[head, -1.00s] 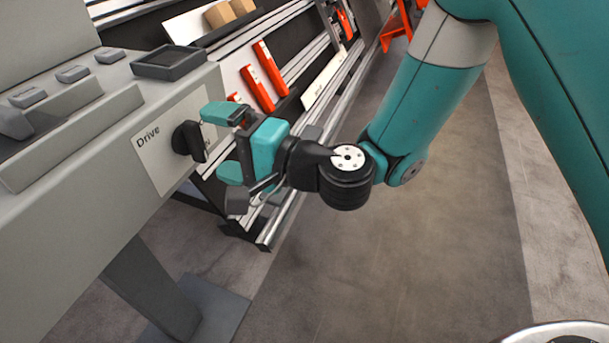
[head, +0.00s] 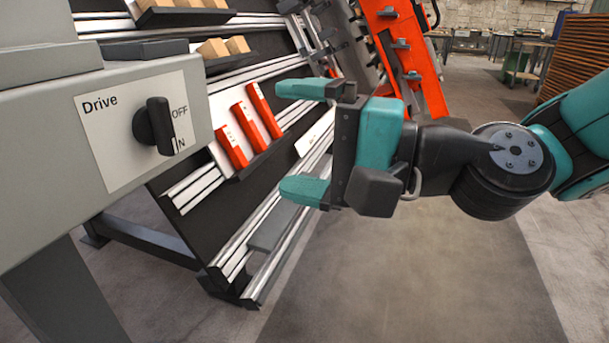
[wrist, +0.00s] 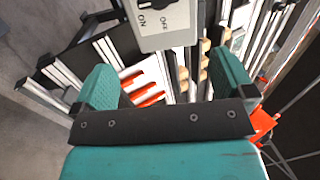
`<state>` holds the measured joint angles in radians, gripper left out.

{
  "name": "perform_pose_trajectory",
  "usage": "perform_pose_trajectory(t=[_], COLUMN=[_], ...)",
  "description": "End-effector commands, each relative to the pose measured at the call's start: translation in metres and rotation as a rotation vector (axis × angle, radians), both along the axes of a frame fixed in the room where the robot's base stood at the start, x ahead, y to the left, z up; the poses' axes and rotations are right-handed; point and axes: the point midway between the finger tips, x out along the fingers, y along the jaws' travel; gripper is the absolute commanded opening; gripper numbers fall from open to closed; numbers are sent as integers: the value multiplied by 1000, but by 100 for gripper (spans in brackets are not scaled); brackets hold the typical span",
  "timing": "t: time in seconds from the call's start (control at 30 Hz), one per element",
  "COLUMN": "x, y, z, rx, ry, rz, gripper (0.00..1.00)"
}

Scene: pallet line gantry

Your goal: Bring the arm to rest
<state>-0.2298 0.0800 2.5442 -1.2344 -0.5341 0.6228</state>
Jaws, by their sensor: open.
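My gripper (head: 292,140) is open and empty in the head view, with its two teal fingers apart and pointing left. It is to the right of the black rotary knob (head: 154,126) on the Drive panel (head: 112,152), clear of it. The knob stands upright between the marks OFF and a partly hidden lower mark. In the wrist view, my gripper (wrist: 165,85) has nothing between its fingers. The panel (wrist: 180,22) with ON and OFF lettering shows beyond it, at the top.
A dark rack with rails (head: 205,283) stands behind the panel, holding red-orange parts (head: 248,118) and tan blocks (head: 225,46). An orange frame (head: 408,50) stands behind my gripper. Open grey floor (head: 400,290) lies below my arm.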

Motion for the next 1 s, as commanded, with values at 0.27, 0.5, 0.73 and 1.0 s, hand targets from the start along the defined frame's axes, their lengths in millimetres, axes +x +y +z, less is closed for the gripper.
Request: perform_pose_trajectory(t=[0.27, 0.5, 0.73, 1.0], x=[-2, -3, -28, -72], y=[-6, -6, -9, -78], z=[-1, 0, -16, -62], rx=[-3, -6, -308, -984], ry=[3, 1, -149, -350], rz=[-5, -4, 125, 478], gripper=[100, 100, 100, 100])
